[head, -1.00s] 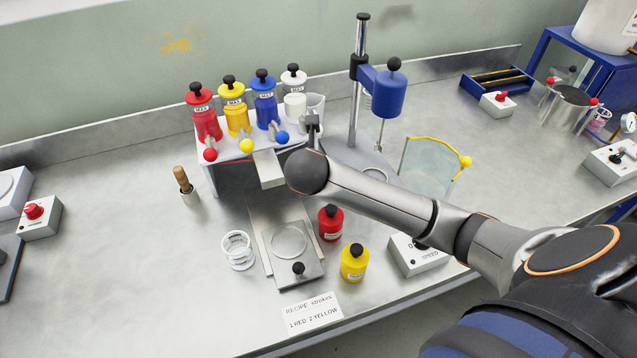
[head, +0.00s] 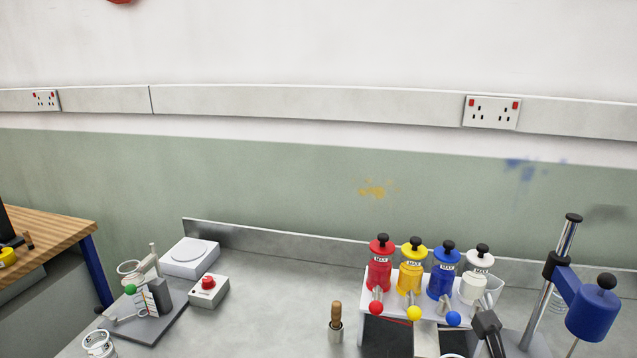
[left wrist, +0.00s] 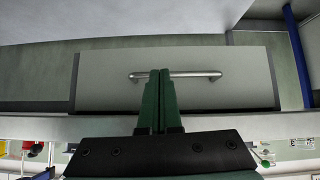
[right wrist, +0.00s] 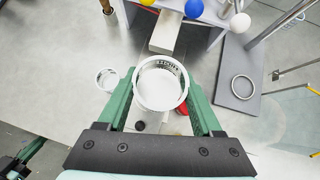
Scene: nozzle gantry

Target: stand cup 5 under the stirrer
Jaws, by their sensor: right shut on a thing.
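My right gripper (right wrist: 160,98) is shut on a white-rimmed clear cup (right wrist: 161,64), seen from above in the right wrist view. Its number is not legible to me. The stirrer's grey base plate (right wrist: 238,108), with a ring mark, lies to the right of the held cup, apart from it. In the head view the stirrer's blue motor head (head: 592,314) hangs from a post at the right edge; its lower end is cut off. My left gripper (left wrist: 160,75) is shut with nothing visible between its fingers, in front of a drawer front with a bar handle.
Red, yellow, blue and white pump bottles (head: 380,270) stand on a rack left of the stirrer. Another cup (right wrist: 107,79) stands on the bench left of the held one. A brush-like tool (head: 336,322) stands upright left of the rack. A red-button box (head: 208,290) is farther left.

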